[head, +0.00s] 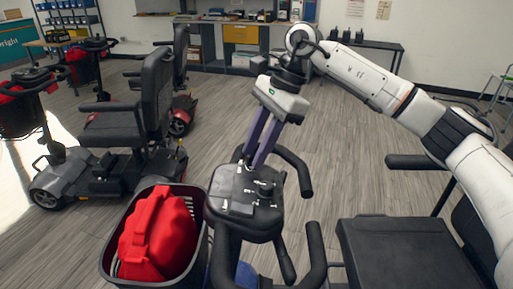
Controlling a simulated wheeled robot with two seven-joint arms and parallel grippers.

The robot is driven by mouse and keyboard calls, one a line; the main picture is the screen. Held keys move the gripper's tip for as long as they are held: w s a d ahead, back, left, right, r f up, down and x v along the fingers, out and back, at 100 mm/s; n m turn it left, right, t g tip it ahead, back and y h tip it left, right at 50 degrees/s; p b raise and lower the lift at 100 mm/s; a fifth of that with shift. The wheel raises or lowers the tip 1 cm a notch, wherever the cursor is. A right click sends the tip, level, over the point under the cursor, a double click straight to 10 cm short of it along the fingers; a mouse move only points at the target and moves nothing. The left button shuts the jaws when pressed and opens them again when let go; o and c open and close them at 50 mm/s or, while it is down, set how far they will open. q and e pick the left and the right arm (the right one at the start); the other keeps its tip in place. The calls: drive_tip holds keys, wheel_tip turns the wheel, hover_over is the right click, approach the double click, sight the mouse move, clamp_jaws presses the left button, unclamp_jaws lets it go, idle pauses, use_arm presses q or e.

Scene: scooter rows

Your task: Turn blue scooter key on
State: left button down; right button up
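The near scooter's dark control console (232,207) stands at the lower middle, on a tiller with black handlebars. Small patches of blue (246,276) show low on this scooter, below the console. My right gripper (253,163) reaches down from above, its two purple fingers at the far edge of the console. The fingers lie close together, and whether they touch or hold anything is too small to tell. I cannot make out the key; it may be hidden by the fingers. A small dark knob (265,190) sits on the console's right side. My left gripper is not in view.
A black basket (111,226) holding a red bag (157,240) is left of the console. The near scooter's black seat (405,258) is at the lower right. Another scooter (128,128) stands at the left. Open floor (345,140) lies behind the console.

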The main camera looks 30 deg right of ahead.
clamp_jaws()
drive_tip(key=shift+m, duration=0.3)
drive_tip(key=m, duration=0.2)
drive_tip(key=m+t, duration=0.1)
drive_tip(key=m, duration=0.2)
drive_tip(key=shift+s+m+t+p, duration=0.1)
drive_tip(key=shift+m+t+p, duration=0.2)
drive_tip(key=shift+p, duration=0.1)
drive_tip(key=m+t+h, duration=0.1)
drive_tip(key=m, duration=0.4)
drive_tip(key=shift+a+m, duration=0.1)
drive_tip(key=shift+m, duration=0.3)
drive_tip(key=shift+h, duration=0.3)
drive_tip(key=shift+o, duration=0.8)
unclamp_jaws()
